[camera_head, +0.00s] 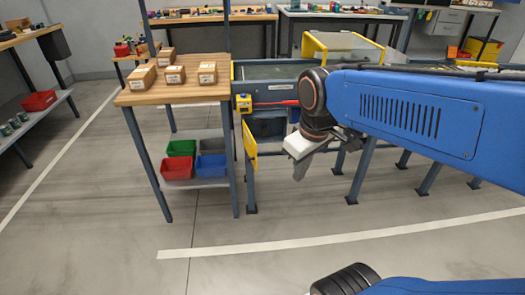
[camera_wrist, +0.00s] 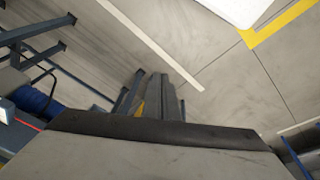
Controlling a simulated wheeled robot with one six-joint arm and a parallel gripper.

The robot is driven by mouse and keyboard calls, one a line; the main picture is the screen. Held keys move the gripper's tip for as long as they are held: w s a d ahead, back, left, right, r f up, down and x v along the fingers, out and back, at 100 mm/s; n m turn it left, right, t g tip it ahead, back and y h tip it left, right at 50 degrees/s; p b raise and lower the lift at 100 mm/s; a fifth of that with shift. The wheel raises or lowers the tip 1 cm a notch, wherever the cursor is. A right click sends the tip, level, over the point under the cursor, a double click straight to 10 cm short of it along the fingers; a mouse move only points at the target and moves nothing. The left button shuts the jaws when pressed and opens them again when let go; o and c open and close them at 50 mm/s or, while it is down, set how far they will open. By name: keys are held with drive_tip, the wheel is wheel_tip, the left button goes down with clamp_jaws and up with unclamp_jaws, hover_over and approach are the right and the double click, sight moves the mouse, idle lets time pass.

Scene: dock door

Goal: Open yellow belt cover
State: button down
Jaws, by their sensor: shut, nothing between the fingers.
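A yellow-framed cover (camera_head: 318,47) with a greyish panel stands over the conveyor (camera_head: 275,72) in the head view. A narrow yellow panel (camera_head: 250,147) hangs at the conveyor's left end, angled out from the frame; I cannot tell which of the two is the belt cover. My gripper (camera_head: 299,174) points down in front of the conveyor, right of the yellow panel and apart from it. Its fingers are shut and empty. They also show in the wrist view (camera_wrist: 157,85), above the floor. My arm hides part of the conveyor and the cover's lower right.
A wooden table (camera_head: 150,96) with several cartons (camera_head: 175,75) stands left of the conveyor. Coloured bins (camera_head: 180,150) sit on its lower shelf. Conveyor legs (camera_head: 360,178) stand behind my gripper. The floor in front (camera_head: 220,255) is clear.

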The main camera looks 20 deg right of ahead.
drive_tip(key=w+d+f+n+g+y, duration=0.1)
drive_tip(key=w+d+n, duration=0.3)
drive_tip(key=w, duration=0.5)
drive_tip(key=w+d+f+n+g+y, duration=0.1)
drive_tip(key=w+n+y, duration=0.1)
drive_tip(key=w+n, duration=0.45)
drive_tip(key=w+d+f+n+y, duration=0.1)
drive_tip(key=w+d+n, duration=0.2)
drive_tip(key=w, duration=0.8)
drive_tip(key=a+f, duration=0.8)
drive_tip(key=f, duration=0.1)
drive_tip(key=shift+f, duration=0.25)
